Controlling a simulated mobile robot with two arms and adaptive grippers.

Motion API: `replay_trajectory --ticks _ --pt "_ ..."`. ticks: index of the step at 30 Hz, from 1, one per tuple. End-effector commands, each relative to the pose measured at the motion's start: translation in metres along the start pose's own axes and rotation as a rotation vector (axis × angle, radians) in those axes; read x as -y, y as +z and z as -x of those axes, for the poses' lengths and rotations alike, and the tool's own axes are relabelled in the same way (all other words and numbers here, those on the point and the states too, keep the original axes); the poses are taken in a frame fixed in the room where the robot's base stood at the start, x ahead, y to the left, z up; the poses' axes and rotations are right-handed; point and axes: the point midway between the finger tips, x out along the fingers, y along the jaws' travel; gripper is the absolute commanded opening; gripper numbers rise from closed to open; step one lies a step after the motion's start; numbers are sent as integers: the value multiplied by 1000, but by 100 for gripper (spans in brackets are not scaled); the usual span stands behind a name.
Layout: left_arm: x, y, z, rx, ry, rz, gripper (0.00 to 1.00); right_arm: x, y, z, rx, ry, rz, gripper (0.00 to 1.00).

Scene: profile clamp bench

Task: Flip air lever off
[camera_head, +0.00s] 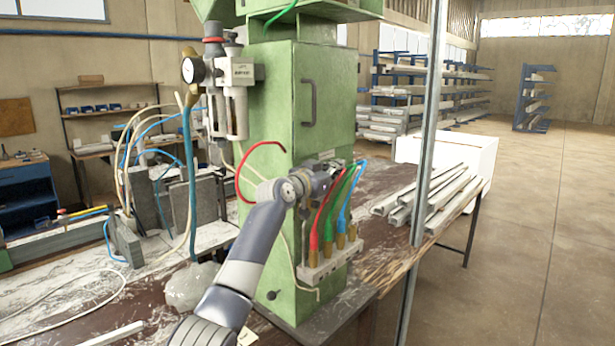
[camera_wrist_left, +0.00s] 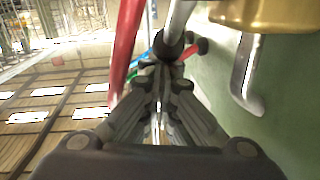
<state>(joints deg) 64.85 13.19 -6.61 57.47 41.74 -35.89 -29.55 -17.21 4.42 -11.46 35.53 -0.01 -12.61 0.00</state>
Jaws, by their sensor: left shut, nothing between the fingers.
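My left gripper (camera_head: 345,166) is in front of the green machine cabinet (camera_head: 265,110), above the manifold block (camera_head: 328,262) with its red, green and blue hoses. In the left wrist view its fingers (camera_wrist_left: 160,72) are shut and empty. A grey rod (camera_wrist_left: 180,16) with a dark round end (camera_wrist_left: 168,46) shows just past the fingertips; it looks like a lever. The fingertips overlap its end in the picture, and I cannot tell whether they touch. A small red piece (camera_wrist_left: 196,48) is beside it. In the head view the gripper hides this spot. My right gripper is not in view.
Red hose (camera_wrist_left: 125,45) hangs close beside the fingers. A brass-coloured part (camera_wrist_left: 265,12) and a grey bent bar (camera_wrist_left: 243,75) are at the right in the wrist view. A pressure gauge (camera_head: 193,70) is on the cabinet's left. Metal profiles (camera_head: 425,195) lie on the bench at right.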

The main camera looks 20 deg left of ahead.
Motion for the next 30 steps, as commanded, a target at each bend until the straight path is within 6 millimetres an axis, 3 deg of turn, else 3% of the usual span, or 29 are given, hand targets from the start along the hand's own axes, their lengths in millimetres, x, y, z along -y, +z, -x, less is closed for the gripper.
replay_trajectory --ticks 30 --pt "-2 12 -6 134 13 -14 0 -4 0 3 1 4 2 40"
